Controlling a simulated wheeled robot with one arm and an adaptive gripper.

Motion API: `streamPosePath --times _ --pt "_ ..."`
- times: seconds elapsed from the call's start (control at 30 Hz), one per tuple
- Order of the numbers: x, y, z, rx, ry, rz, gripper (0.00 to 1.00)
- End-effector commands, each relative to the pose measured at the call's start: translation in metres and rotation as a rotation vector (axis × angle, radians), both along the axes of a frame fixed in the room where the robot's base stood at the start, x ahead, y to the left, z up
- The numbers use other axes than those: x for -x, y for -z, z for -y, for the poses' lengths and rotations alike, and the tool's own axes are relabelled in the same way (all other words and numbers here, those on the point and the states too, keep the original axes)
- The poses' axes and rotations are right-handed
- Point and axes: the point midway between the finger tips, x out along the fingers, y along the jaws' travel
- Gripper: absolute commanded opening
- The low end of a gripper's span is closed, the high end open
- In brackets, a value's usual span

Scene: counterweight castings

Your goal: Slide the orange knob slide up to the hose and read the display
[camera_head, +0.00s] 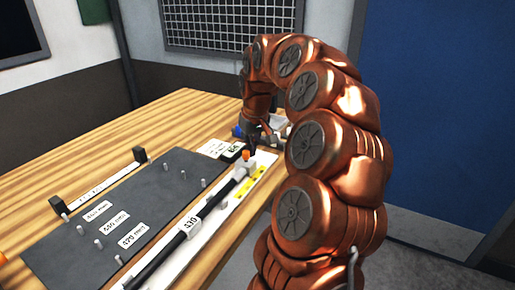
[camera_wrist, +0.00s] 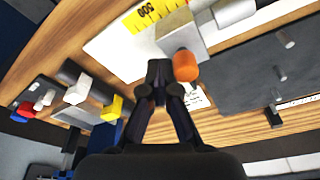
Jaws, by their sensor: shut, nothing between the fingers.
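The slide is a pale block (camera_wrist: 181,32) with an orange knob (camera_wrist: 186,66); the knob also shows in the head view (camera_head: 246,155). It stands on a white rail beside a yellow scale (camera_wrist: 150,12) marked 500. The black hose (camera_head: 160,258) lies along the rail with a tag reading 430; its far end is close to the slide, but I cannot tell whether they touch. My gripper (camera_wrist: 160,72) is shut and empty, its fingertips right beside the knob; contact is unclear. A small dark panel (camera_head: 236,150), perhaps the display, is too small to read.
A dark grey board (camera_head: 160,195) with several pegs and length labels lies left of the rail on the wooden table (camera_head: 190,105). Small white, red, blue and yellow items (camera_wrist: 78,92) lie on the other side of my gripper. A mesh panel hangs behind.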

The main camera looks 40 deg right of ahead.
Motion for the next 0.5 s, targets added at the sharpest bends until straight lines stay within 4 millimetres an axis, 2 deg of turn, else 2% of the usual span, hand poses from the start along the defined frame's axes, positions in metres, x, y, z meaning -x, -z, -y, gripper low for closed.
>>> streamPosePath --times 0.5 --pt "-0.001 -0.037 0.0 0.002 0.001 0.005 0.0"
